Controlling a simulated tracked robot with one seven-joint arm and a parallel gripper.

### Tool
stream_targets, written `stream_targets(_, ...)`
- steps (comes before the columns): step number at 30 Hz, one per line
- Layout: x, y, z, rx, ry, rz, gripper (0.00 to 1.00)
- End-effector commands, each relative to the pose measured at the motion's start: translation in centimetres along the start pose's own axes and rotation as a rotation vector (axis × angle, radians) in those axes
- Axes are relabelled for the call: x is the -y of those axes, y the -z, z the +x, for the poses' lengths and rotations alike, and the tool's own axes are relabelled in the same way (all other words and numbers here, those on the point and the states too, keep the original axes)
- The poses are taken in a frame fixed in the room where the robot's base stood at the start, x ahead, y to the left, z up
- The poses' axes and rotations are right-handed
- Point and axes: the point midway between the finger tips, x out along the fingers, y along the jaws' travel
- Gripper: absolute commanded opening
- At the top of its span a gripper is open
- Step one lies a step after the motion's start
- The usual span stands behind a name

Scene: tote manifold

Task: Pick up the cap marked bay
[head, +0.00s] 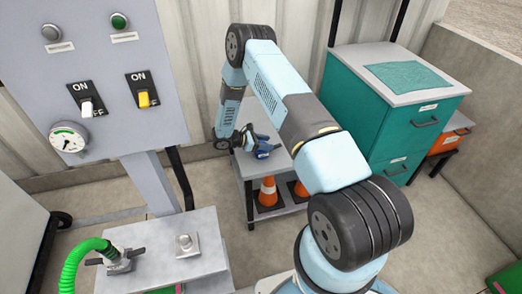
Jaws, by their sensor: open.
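No cap with a readable "bay" marking shows in the head view. A small round metal knob or cap (185,243) sits on a square plate on the grey stand at the lower left, and I cannot read any marking on it. My gripper (245,140) is at the far end of my arm, over the top of the small grey cart. It is open, small in the picture and hard to separate from a dark blue object (263,151) beside it. I cannot tell whether they touch.
A green hose (82,254) ends in a metal coupling (120,262) on the grey stand (205,222). A switch panel (130,85) rises behind it. Orange cones (268,192) stand on the cart's lower shelf. A teal cabinet (385,115) stands at the right. Floor at the lower right is clear.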

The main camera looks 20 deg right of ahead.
Motion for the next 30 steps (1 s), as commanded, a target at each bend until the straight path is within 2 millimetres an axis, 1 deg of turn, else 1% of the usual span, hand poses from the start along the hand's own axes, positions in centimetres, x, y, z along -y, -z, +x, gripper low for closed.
stream_targets(6, 0.00, 0.01, 0.01, 0.000, 0.000, 0.000, 0.52)
stream_targets(22, -0.02, -0.01, -0.01, 0.000, 0.000, 0.000, 0.01)
stream_targets(23, -0.02, -0.01, -0.01, 0.000, 0.000, 0.000, 0.00)
stream_targets(30, -0.03, -0.02, -0.03, 0.000, -0.001, 0.000, 0.00)
